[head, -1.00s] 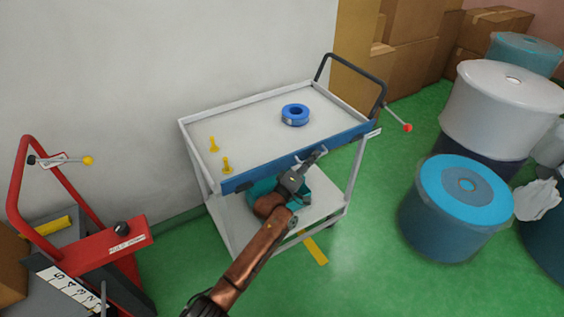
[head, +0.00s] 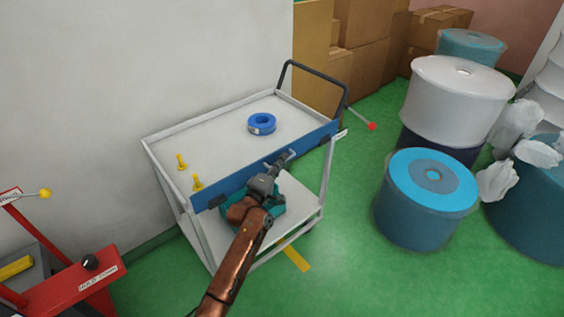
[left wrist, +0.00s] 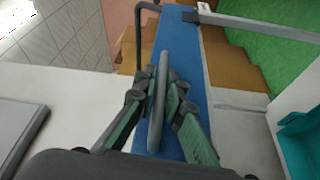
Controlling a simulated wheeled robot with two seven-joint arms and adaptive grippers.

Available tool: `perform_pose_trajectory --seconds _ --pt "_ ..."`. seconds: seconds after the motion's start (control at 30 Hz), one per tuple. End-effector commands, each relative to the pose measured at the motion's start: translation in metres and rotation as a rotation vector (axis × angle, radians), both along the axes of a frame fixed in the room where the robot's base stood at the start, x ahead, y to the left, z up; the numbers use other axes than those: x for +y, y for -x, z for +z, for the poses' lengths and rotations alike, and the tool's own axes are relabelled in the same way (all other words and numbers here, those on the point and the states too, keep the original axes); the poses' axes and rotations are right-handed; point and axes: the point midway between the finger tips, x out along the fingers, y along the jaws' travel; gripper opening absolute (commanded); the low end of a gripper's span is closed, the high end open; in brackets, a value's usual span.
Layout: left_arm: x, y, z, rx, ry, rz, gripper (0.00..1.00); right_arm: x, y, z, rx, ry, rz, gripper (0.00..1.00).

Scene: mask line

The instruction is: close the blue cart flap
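The blue cart flap (head: 232,180) runs along the near long side of the white cart's top tray (head: 215,145). It stands about upright at the tray edge; whether it is latched I cannot tell. My left gripper (head: 284,160) reaches up from below to the flap's outer face. In the left wrist view, the fingers of my left gripper (left wrist: 160,92) close from both sides on the flap's grey bar handle (left wrist: 162,65), with the blue flap (left wrist: 188,45) behind it. My right gripper is not in view.
A blue tape roll (head: 262,124) and two yellow pieces (head: 197,182) sit on the tray. A red-knobbed lever (head: 370,125) sticks out at right. Drums (head: 425,200) stand on the right, a red machine (head: 75,290) at lower left. Green floor is clear between cart and drums.

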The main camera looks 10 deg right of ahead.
Motion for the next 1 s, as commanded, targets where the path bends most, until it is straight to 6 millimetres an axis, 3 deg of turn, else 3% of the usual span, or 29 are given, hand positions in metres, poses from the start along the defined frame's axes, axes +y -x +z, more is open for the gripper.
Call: perform_pose_trajectory --seconds 0.2,0.57,0.77,1.0 --pt "0.001 0.0 0.001 -0.001 -0.001 0.001 0.26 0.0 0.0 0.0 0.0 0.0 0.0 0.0" --pt "0.003 0.002 -0.002 0.002 0.001 -0.001 0.26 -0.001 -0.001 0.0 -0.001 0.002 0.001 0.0" --pt "0.014 0.017 -0.004 0.002 0.003 -0.002 0.26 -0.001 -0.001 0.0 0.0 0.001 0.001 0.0" --pt "0.043 0.045 -0.006 0.001 0.001 0.003 0.26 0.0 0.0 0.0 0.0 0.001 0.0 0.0"
